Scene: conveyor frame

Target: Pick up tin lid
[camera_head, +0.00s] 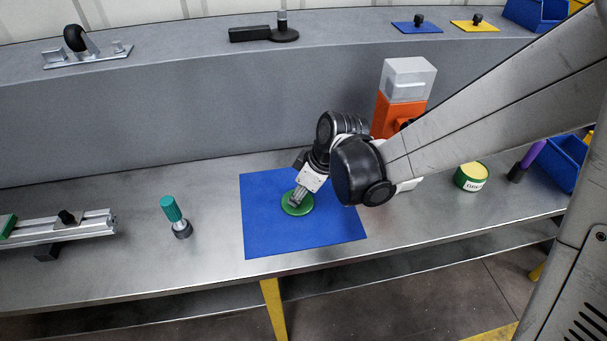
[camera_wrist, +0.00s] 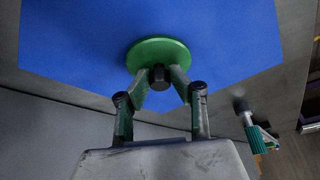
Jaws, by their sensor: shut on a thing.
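The tin lid (camera_head: 299,205) is a round green disc over the blue mat (camera_head: 262,236). In the wrist view the tin lid (camera_wrist: 158,50) has a dark knob (camera_wrist: 158,76) at its middle. My gripper (camera_head: 296,199) reaches down to the lid from above. In the wrist view my gripper (camera_wrist: 159,78) has its two fingertips shut on the knob from both sides. I cannot tell whether the lid rests on the mat or is slightly off it. The knob is hidden by my fingers in the head view.
A yellow-topped tin (camera_head: 471,176) stands on the bench to the right. A teal-handled tool (camera_head: 174,215) stands to the left. An orange dispenser (camera_head: 398,105) with a clear top stands behind my arm. A rail assembly (camera_head: 65,228) lies at the far left.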

